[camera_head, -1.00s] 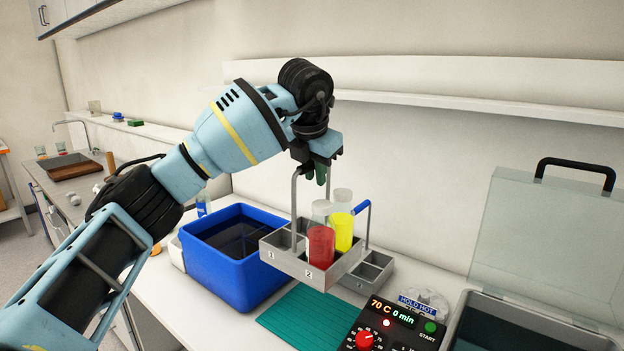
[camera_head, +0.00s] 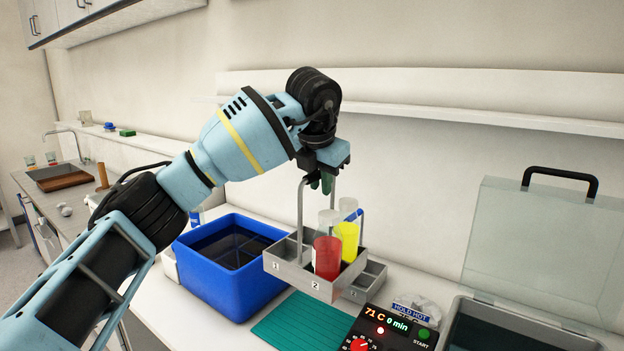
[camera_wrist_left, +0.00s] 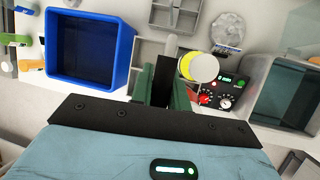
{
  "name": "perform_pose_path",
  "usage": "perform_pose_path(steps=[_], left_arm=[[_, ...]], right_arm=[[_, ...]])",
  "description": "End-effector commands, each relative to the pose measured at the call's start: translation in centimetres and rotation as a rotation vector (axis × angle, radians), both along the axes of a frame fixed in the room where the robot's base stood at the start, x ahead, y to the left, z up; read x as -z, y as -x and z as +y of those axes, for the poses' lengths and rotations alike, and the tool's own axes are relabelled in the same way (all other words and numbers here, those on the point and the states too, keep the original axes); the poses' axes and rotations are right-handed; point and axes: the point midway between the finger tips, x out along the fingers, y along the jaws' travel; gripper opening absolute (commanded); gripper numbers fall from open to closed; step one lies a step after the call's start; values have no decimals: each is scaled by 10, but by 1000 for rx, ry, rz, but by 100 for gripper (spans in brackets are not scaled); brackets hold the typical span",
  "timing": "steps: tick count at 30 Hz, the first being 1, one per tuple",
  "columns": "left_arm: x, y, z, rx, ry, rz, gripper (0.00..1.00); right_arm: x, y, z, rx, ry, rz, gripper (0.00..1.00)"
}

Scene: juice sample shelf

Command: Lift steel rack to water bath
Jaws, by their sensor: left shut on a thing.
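The steel rack (camera_head: 290,272) hangs in the air from its handle, above the bench. It holds a bottle of red juice (camera_head: 326,258) and a bottle of yellow juice (camera_head: 347,241), both upright. My left gripper (camera_head: 322,182) is shut on the rack's handle, above the bottles. The left wrist view shows the green-padded fingers (camera_wrist_left: 165,88) close up, with the yellow bottle's round top (camera_wrist_left: 200,68) beside them. The water bath (camera_head: 507,327) is the grey tank at the lower right, its clear lid (camera_head: 540,240) raised by the black handle. My right gripper is not in view.
A blue tub (camera_head: 235,285) with dark contents stands left of the rack. A teal mat (camera_head: 300,320) lies in front. A second grey rack (camera_head: 368,281) stands behind the held one. The control box (camera_head: 392,328) reads 71 C, between mat and bath.

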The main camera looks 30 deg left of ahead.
Motion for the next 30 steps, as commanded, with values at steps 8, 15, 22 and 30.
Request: perform_pose_path(steps=[8, 15, 22, 30], left_arm=[[-4, 1, -19, 2, 2, -8, 0], [-4, 2, -35, 2, 1, -8, 0], [-4, 3, -50, 2, 2, -8, 0], [-4, 4, -67, 2, 2, -8, 0]], right_arm=[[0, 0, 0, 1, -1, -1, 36], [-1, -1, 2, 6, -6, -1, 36], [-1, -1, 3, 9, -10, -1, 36], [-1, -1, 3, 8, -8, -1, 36]])
